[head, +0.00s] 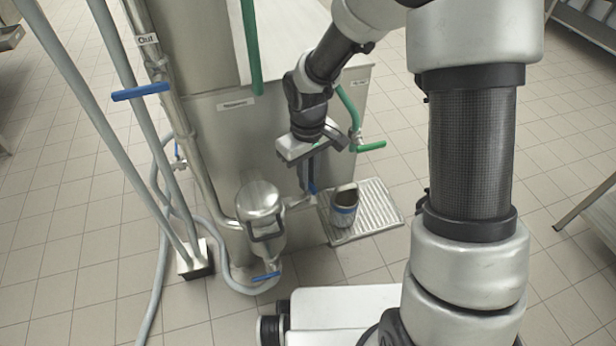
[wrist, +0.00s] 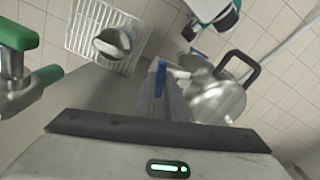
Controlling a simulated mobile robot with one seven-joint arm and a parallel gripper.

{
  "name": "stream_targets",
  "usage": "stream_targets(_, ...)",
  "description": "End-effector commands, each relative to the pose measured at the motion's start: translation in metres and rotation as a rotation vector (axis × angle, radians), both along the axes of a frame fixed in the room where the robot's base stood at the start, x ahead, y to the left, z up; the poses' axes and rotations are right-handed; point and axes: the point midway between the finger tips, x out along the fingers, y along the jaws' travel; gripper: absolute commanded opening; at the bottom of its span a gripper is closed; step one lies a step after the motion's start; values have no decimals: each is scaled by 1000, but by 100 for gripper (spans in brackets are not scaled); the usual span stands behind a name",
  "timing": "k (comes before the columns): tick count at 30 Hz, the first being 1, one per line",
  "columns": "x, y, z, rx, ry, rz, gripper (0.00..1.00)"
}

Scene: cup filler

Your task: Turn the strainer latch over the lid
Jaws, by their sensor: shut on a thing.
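The strainer (head: 261,212) is a metal canister with a domed lid (head: 259,196), low against the machine's front. Its latch (head: 267,236) is a dark loop at the lid's near side. In the wrist view the strainer (wrist: 214,98) is right of my fingers and the latch (wrist: 240,62) sticks out past the lid's edge. My gripper (head: 310,186) is to the right of the strainer, apart from lid and latch. Its jaws are shut on a blue handle (wrist: 161,74) by the machine's spout. The exact contact is partly hidden by the fingers.
A cup (head: 345,211) with a blue band stands on a ribbed drip tray (head: 382,205) right of my gripper. A green-handled tap (head: 371,146) is above it. Pipes and a grey hose (head: 158,250) run left of the strainer. A blue valve handle (head: 265,277) sits below it.

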Motion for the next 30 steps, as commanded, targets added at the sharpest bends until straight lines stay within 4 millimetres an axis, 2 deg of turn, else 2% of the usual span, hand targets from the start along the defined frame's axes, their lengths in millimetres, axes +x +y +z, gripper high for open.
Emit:
stream_targets(6,0,0,0,-1,-1,-165,0)
stream_targets(15,0,0,0,0,0,-307,0)
stream_targets(30,0,0,0,0,0,-354,0)
